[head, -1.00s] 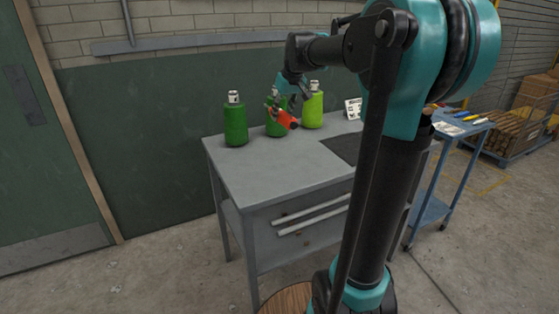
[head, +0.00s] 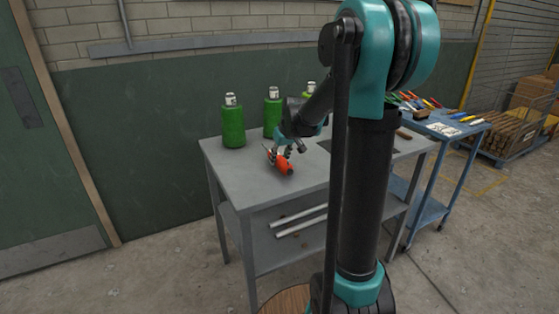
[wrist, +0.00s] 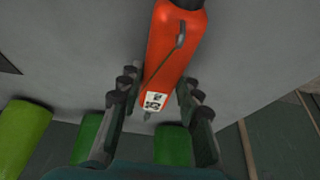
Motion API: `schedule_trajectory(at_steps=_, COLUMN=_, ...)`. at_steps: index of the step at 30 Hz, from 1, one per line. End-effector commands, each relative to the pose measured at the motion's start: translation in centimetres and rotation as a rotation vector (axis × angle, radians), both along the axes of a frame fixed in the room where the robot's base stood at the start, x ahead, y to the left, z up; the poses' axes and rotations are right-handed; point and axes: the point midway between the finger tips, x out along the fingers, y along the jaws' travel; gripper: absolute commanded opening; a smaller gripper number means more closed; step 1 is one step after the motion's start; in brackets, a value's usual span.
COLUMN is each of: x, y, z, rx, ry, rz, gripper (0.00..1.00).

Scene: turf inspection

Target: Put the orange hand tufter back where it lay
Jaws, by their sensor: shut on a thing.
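The orange hand tufter (head: 282,164) is in my gripper (head: 285,150), low over the left middle of the grey table (head: 235,178). I cannot tell whether it touches the tabletop. In the wrist view, the orange body of the tufter (wrist: 176,45) extends away between the two dark fingers of my gripper (wrist: 153,100). A white label with a black code faces the camera, and a thin metal tip points back toward the wrist. The tufter's dark far end is cut off by the top edge of the picture.
A dark mat (head: 325,146) shows partly behind my arm. A blue cart (head: 440,118) with several tools stands right. The table's front left is bare.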

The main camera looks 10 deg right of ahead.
Motion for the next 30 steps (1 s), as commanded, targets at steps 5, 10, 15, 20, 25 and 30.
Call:
schedule_trajectory(at_steps=5, x=-0.01, y=0.01, z=-0.94, rx=0.0, ry=0.0, rz=0.0, gripper=0.0)
schedule_trajectory(at_steps=10, x=-0.01, y=0.01, z=-0.9, rx=0.0, ry=0.0, rz=0.0, gripper=0.0)
schedule_trajectory(at_steps=15, x=-0.01, y=0.0, z=-1.09, rx=0.0, ry=0.0, rz=0.0, gripper=0.4)
schedule_trajectory(at_steps=20, x=-0.02, y=-0.01, z=-1.07, rx=0.0, ry=0.0, rz=0.0, gripper=0.55)
schedule_trajectory(at_steps=25, x=-0.02, y=0.01, z=-1.06, rx=0.0, ry=0.0, rz=0.0, gripper=0.55)
schedule_trajectory(at_steps=30, x=-0.11, y=-0.04, z=-0.62, rx=0.0, ry=0.0, rz=0.0, gripper=0.55)
